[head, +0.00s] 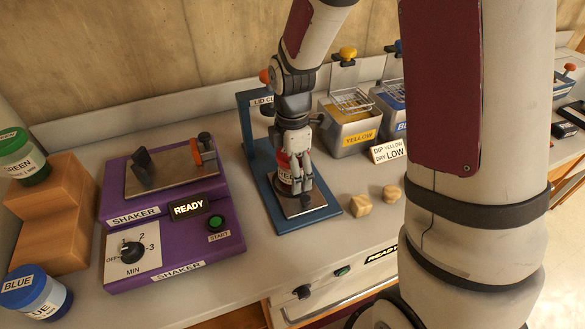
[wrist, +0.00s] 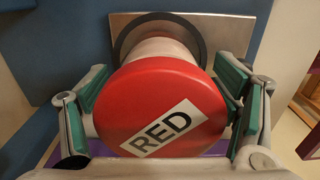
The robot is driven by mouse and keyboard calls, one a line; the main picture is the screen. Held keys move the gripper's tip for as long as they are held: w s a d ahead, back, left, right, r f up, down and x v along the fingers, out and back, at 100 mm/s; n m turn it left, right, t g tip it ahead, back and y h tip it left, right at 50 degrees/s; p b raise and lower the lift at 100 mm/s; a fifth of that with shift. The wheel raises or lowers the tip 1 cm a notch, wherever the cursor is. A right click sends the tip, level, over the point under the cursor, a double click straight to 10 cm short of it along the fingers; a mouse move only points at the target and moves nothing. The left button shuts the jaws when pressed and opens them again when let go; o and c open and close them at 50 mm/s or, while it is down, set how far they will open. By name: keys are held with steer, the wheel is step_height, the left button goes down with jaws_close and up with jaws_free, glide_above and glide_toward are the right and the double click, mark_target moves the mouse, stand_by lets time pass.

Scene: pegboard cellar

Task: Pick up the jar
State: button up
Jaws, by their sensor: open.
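A jar with a red lid labelled RED stands upright on the metal plate of a blue stand. Its lid (wrist: 160,100) fills the middle of the wrist view, with the pale jar body behind it. In the head view the red jar (head: 283,163) is mostly hidden behind my gripper (head: 298,188). My gripper is open, with its green-padded fingers (wrist: 165,88) on either side of the jar. I cannot tell whether the pads touch it. A green-lidded jar (head: 22,160) sits on a wooden step, and a blue-lidded jar (head: 38,293) stands at lower left.
The blue stand (head: 329,208) has an upright behind my gripper, with a partly hidden LID sign. A purple shaker (head: 176,258) reading READY is left of it. Wooden blocks (head: 361,205), a yellow-labelled bath (head: 349,131) and a blue-labelled bath are to the right. My arm covers the right side.

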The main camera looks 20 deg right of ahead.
steer(key=shift+c, duration=0.2)
steer(key=c, duration=1.6)
steer(key=shift+r, duration=0.1)
steer(key=shift+r, duration=0.65)
steer(key=shift+s+r, duration=0.25)
steer(key=shift+r, duration=0.85)
steer(key=s+p, duration=0.2)
steer(key=s, duration=0.3)
steer(key=s+r+p, duration=0.1)
steer(key=s+p, duration=0.1)
steer(key=s, duration=0.3)
steer(key=s+p, duration=0.2)
steer(key=s, duration=0.3)
steer(key=shift+s+r, duration=0.2)
steer(key=shift+s, duration=0.05)
